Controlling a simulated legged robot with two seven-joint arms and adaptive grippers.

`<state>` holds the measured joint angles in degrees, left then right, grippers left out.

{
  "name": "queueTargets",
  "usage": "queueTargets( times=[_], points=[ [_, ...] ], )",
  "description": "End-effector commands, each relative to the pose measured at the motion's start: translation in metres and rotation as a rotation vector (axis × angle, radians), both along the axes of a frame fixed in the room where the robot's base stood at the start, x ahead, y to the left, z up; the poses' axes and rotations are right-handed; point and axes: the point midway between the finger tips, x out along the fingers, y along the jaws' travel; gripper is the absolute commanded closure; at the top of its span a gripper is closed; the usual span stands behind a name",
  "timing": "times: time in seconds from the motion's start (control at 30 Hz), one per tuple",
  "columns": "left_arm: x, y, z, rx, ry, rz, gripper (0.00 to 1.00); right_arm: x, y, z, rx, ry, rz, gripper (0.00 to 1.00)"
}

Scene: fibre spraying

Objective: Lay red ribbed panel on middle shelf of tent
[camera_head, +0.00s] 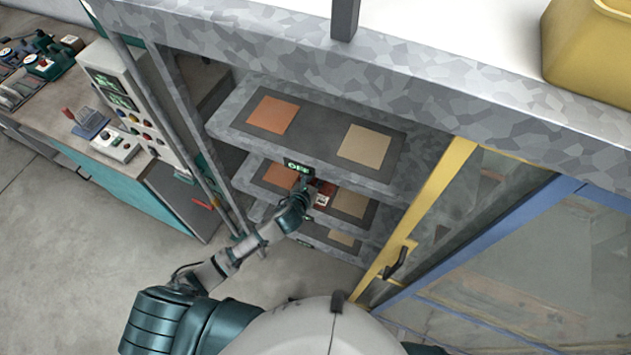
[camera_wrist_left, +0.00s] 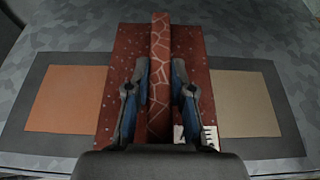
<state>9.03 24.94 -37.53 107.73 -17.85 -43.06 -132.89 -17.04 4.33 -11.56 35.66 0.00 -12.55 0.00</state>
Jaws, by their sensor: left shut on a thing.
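My left gripper (camera_wrist_left: 160,90) is shut on the raised rib of the red ribbed panel (camera_wrist_left: 119,75), which has a white label near its lower right corner. In the head view the left gripper (camera_head: 306,190) reaches into the tent at the middle shelf (camera_head: 247,177), and a small part of the red panel (camera_head: 325,190) shows beside it. In the wrist view the panel lies between an orange square (camera_wrist_left: 68,97) and a tan square (camera_wrist_left: 247,103), over the dark mat. I cannot tell whether it touches the shelf. My right gripper is not in view.
The upper shelf (camera_head: 322,125) hangs above my left arm. A yellow-framed door (camera_head: 436,205) stands at the right of the opening. A control panel (camera_head: 120,98) and bench (camera_head: 75,140) stand on the left. A yellow bin (camera_head: 590,50) sits on top.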

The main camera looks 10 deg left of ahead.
Motion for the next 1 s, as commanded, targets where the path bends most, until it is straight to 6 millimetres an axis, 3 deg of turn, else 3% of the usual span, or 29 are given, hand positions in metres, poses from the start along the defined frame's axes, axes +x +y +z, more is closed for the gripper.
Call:
queueTargets(
  times=[0.3,0.6,0.63,0.7,1.0],
  points=[
    [0.001,0.001,-0.032,-0.006,-0.003,-0.001,1.00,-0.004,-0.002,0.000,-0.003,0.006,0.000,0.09],
    [0.001,0.002,-0.034,-0.004,-0.004,-0.002,1.00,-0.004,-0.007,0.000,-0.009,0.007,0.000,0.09],
    [0.000,0.002,-0.036,-0.002,0.001,-0.001,0.73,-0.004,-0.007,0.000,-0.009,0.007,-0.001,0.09],
    [0.000,0.002,-0.036,-0.001,0.001,-0.001,0.55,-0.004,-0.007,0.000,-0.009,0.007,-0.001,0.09],
    [0.000,0.001,-0.036,-0.002,0.001,-0.001,0.53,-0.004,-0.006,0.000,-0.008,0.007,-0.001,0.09]
  ],
)
